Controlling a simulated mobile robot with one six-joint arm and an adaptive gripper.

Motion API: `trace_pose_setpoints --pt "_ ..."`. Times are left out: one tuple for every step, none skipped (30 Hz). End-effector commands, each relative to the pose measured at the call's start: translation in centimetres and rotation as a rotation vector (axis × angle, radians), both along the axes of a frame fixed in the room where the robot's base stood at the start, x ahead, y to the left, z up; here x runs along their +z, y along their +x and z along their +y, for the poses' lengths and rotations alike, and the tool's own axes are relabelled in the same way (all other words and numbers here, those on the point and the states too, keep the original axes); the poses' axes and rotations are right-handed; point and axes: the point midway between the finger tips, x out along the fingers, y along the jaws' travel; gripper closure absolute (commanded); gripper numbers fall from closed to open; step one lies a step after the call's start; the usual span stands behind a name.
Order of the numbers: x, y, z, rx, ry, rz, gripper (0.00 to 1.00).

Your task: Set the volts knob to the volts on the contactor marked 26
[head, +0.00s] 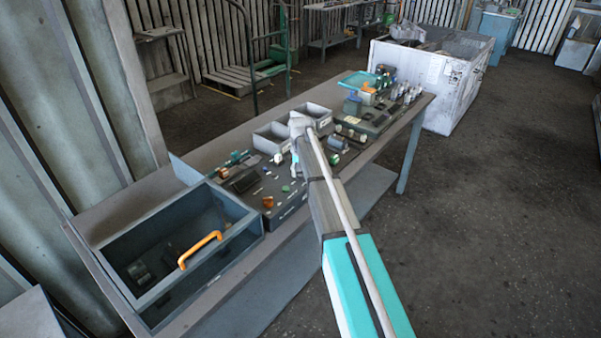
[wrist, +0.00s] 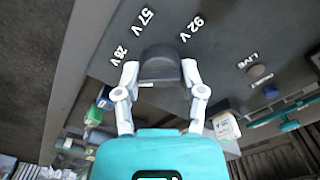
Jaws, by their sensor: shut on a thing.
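The volts knob (wrist: 161,62) is a dark round knob on a grey panel in the wrist view. Around it are white marks: one that looks like 26 V or 28 V at its left, 57 V above left, and 92 V above right. I cannot make out a pointer on the knob. My gripper (wrist: 160,77) is shut on the knob, one pale finger at each side. In the head view my arm reaches over the workbench, and I cannot make out the fingers or the knob there. I cannot tell which part is the contactor marked 26.
Beside the knob are a mark LIVE, a brown button (wrist: 260,71) and a blue button (wrist: 270,90). The floor at right is clear.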

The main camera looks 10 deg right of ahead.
Motion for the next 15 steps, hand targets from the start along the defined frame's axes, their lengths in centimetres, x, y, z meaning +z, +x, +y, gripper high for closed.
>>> trace_pose_setpoints --pt "-0.03 -0.16 0.09 -0.033 0.001 0.003 0.95" --pt "-0.04 -0.16 0.09 -0.052 0.001 0.003 0.95" --pt "-0.04 -0.16 0.09 -0.077 0.001 0.003 0.95" --pt "-0.04 -0.17 0.09 -0.094 0.002 0.003 0.95" --pt "-0.04 -0.16 0.09 -0.109 0.002 0.003 0.95" --pt "-0.04 -0.17 0.09 -0.128 0.002 0.003 0.95" --pt "-0.04 -0.17 0.10 -0.140 0.002 0.003 0.95" --pt "-0.04 -0.18 0.09 -0.151 0.002 0.003 0.95" --pt "-0.04 -0.18 0.09 -0.163 0.002 0.003 0.95" --pt "-0.04 -0.18 0.10 -0.171 0.002 0.003 0.95" --pt "-0.04 -0.18 0.10 -0.178 0.002 0.004 0.95" --pt "-0.04 -0.18 0.10 -0.186 0.002 0.004 0.95" --pt "-0.04 -0.19 0.09 -0.190 0.002 0.004 0.95" --pt "-0.04 -0.19 0.09 -0.193 0.002 0.004 0.95" --pt "-0.04 -0.20 0.09 -0.196 0.002 0.004 0.95"
